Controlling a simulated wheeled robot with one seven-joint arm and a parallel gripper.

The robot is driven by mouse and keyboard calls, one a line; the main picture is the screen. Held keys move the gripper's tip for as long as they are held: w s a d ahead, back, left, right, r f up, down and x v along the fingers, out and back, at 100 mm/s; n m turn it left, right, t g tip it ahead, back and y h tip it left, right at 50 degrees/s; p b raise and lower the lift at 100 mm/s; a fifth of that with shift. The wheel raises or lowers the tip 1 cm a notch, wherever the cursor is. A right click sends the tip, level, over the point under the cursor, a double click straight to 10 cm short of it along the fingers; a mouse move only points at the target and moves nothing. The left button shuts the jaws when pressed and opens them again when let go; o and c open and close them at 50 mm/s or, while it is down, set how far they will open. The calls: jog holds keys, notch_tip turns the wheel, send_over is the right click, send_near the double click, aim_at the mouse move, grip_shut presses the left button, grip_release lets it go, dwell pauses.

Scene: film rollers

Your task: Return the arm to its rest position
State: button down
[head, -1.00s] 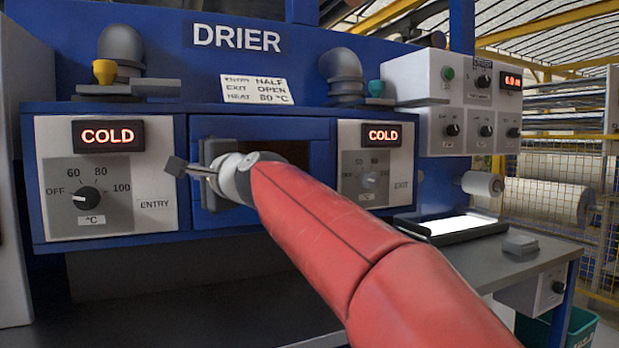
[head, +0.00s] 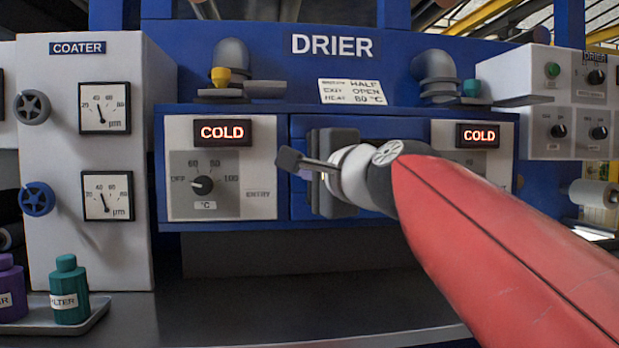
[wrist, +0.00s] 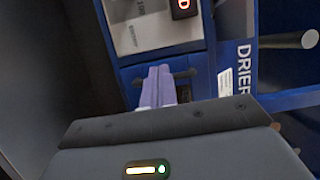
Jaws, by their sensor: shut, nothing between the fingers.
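My red arm reaches in from the lower right in the head view. My gripper (head: 290,160) points left at its end, in front of the drier between the two COLD displays. Its fingers are together with nothing between them. The closed fingers (wrist: 157,86) also show pale purple in the wrist view, with part of the drier behind them. The blue drier (head: 400,52) stands behind the arm. Its entry panel (head: 258,150) with a temperature dial (head: 203,186) is left of my gripper. My arm hides part of the exit panel.
The white coater (head: 95,190) with two gauges stands at the left. A purple bottle (head: 10,285) and a teal bottle (head: 69,290) stand on a tray at the lower left. A card (head: 351,92) lists drier settings. The grey bench (head: 250,315) below is largely clear.

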jog(key=s+d+f+n+g+h, duration=0.3)
jog(key=s+d+f, duration=0.3)
jog(key=f, duration=0.8)
jog(key=s+d+f+n+g+h, duration=0.3)
jog(key=s+d+f, duration=0.4)
jog(key=f, duration=0.7)
jog(key=s+d+f+n+g+h, duration=0.3)
jog(key=s+d+f+n, duration=0.2)
jog(key=f, duration=0.8)
jog(key=s+d, duration=0.2)
jog(key=s, duration=0.2)
jog(key=shift+f+g+h, duration=0.3)
jog(key=shift+f, duration=0.1)
